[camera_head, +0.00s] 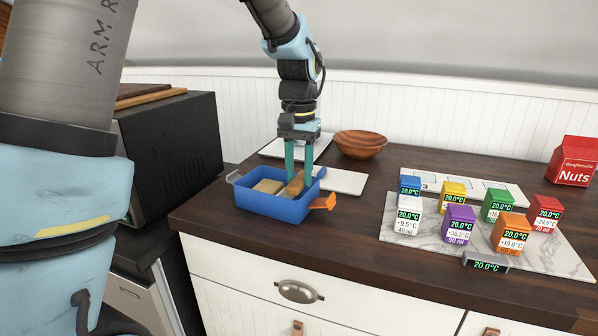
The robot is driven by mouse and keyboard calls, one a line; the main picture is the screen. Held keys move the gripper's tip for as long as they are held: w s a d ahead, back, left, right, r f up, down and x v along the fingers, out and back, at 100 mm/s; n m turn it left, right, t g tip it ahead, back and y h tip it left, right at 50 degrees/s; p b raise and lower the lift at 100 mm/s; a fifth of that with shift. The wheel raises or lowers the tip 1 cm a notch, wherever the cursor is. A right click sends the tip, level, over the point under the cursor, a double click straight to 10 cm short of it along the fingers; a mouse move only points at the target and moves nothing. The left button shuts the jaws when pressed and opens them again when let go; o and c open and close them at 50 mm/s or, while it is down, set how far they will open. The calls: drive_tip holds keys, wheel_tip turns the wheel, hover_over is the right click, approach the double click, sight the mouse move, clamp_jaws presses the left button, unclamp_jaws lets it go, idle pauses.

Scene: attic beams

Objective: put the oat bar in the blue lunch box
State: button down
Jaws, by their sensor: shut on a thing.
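The blue lunch box (270,206) stands open near the left end of the dark counter. My gripper (299,172) points down over its right half, with its teal fingers shut on a brown bar, which I take as the oat bar (295,185). The bar is tilted, and its lower part is within the box's outline. The fingers and the box wall hide part of it. I cannot tell whether it touches the box floor. A pale tan block (268,186) lies in the left half of the box.
An orange tab (322,202) sticks out at the box's right side. White boards (345,181) and a wooden bowl (360,142) are behind. Several coloured cartons (458,224) stand on a marble slab to the right, near a red Nuts carton (573,161). A black appliance (175,145) is left.

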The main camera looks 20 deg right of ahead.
sight(299, 179)
drive_tip(key=shift+f, duration=0.4)
drive_tip(key=c, duration=0.5)
unclamp_jaws()
drive_tip(key=shift+s+a+f, duration=0.1)
drive_tip(key=shift+f, duration=0.05)
drive_tip(key=shift+c, duration=0.2)
wheel_tip(299, 179, up, 14)
drive_tip(key=f, duration=0.1)
drive_tip(key=w+a+f+n, duration=0.2)
drive_tip(key=a+f, duration=0.3)
drive_tip(key=a, duration=0.3)
drive_tip(key=w+a+f+n, duration=0.1)
drive_tip(key=a+f+n, duration=0.1)
drive_tip(key=a+f, duration=0.35)
drive_tip(key=s+a+f+n, duration=0.1)
drive_tip(key=s+a+f, duration=0.2)
drive_tip(key=a, duration=0.5)
drive_tip(key=s+a+f+n+t, duration=0.1)
drive_tip(key=s+a+f+n, duration=0.1)
drive_tip(key=a+f, duration=0.3)
drive_tip(key=s+a, duration=0.1)
drive_tip(key=a, duration=0.2)
drive_tip(key=shift+s+a+t+b, duration=0.25)
drive_tip(key=shift+s+t+b, duration=0.05)
drive_tip(key=shift+s+b, duration=0.1)
